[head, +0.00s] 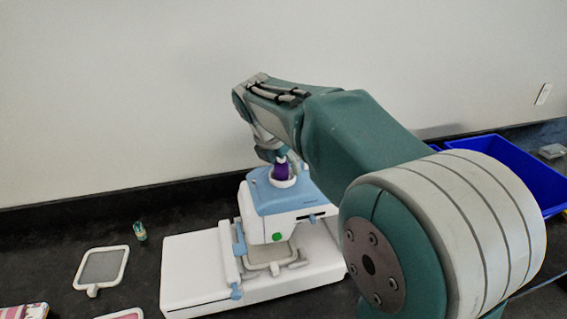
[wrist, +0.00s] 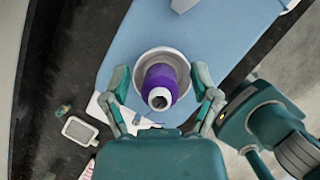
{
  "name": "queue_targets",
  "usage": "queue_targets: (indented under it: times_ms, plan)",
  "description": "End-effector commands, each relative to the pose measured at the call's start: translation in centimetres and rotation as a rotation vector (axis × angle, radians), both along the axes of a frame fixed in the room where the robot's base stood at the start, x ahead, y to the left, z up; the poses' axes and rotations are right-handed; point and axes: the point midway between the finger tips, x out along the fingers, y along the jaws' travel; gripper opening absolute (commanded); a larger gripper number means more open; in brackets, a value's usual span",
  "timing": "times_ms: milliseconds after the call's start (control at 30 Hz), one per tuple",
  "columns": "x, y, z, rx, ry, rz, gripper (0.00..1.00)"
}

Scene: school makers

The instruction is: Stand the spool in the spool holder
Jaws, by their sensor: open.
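The purple spool (head: 281,168) stands in the spool holder (head: 284,183), a round white cup on the blue top of a white sewing machine (head: 285,200). In the wrist view the spool (wrist: 159,80) is seen from above, its white end towards me, with the holder's pale rim (wrist: 162,52) around its far side. My gripper (wrist: 161,84) is open, one finger on each side of the spool with gaps between. In the head view my gripper (head: 273,152) is just above the holder and partly hides the spool. The holder's inside is mostly hidden.
A small green-labelled container (head: 139,231) and a grey framed hoop (head: 103,267) lie on the dark counter to the left. Pink items sit at the bottom left. A blue bin (head: 510,175) is at the right. A pale wall rises behind.

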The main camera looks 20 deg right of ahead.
Motion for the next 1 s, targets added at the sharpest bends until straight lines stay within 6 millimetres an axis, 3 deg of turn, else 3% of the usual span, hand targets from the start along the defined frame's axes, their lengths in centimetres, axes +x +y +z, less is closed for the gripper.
queue_targets:
  times_ms: [233,700,1000]
  plan:
    - [-0.1,0.2,1.1,0.000,-0.002,0.001,0.77]
    - [-2.3,3.2,9.7,0.001,-0.003,0.002,0.77]
    - [-2.8,3.8,11.6,0.000,0.001,0.000,0.77]
